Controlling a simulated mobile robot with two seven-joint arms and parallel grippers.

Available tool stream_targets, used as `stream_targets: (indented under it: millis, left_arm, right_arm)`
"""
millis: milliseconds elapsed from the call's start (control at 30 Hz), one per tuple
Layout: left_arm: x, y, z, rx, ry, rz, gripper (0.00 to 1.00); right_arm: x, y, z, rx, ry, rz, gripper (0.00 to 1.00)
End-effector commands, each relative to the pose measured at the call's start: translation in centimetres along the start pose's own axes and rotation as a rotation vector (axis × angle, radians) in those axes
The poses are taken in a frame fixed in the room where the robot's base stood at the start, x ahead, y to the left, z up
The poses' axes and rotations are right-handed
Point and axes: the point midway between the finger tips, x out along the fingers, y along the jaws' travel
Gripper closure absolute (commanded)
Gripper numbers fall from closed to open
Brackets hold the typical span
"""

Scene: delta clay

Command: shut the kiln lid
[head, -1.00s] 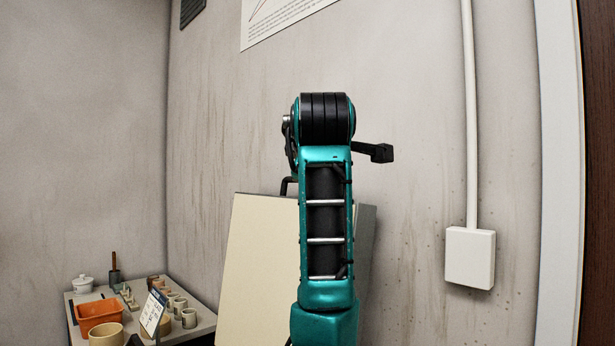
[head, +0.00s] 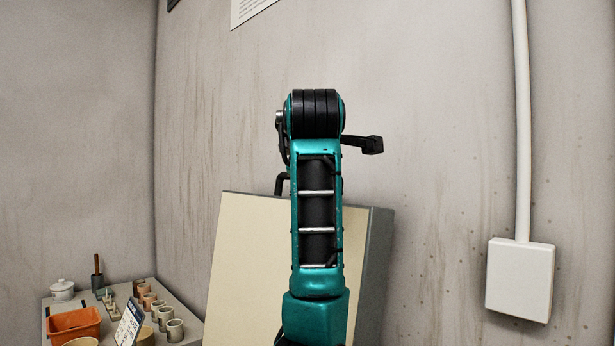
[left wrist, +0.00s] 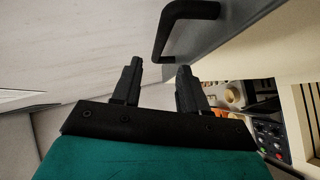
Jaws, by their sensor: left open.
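The kiln lid (head: 245,260) stands raised and tilted in the head view, its cream face towards me and its grey side (head: 376,260) to the right. A black handle (head: 281,184) shows at its top edge, partly hidden by my teal arm. In the left wrist view, the handle (left wrist: 172,32) is on the grey lid surface (left wrist: 240,28), just beyond the fingertips. My left gripper (left wrist: 160,74) is open and empty, with its fingers apart from the handle. My arm hides the middle of the lid in the head view. My right gripper is not in view.
A low table (head: 190,334) at the left holds an orange tub (head: 74,325), a white lidded jar (head: 62,290) and several small cups. A wall box (head: 520,280) with a conduit is at the right. A control panel (left wrist: 268,135) shows in the left wrist view.

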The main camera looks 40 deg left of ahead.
Motion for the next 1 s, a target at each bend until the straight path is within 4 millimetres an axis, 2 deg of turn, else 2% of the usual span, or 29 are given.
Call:
stream_targets:
  millis: [300, 500, 700, 933, 1000]
  left_arm:
    - [6.8, 0.1, -0.1, 0.003, 0.003, -0.005, 0.57]
    - [9.6, 0.0, -0.1, 0.002, 0.001, -0.004, 0.57]
    - [10.6, -0.1, -0.1, 0.0, 0.001, -0.002, 0.57]
    - [10.6, -0.1, 0.0, 0.0, 0.0, -0.001, 0.57]
    - [10.6, -0.1, 0.0, 0.0, 0.0, -0.001, 0.63]
  right_arm:
    - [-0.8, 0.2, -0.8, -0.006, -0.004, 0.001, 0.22]
    - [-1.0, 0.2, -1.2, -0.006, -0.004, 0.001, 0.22]
    - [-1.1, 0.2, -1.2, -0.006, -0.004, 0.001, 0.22]
    - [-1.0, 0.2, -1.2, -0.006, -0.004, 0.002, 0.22]
    - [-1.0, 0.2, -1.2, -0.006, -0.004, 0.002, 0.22]
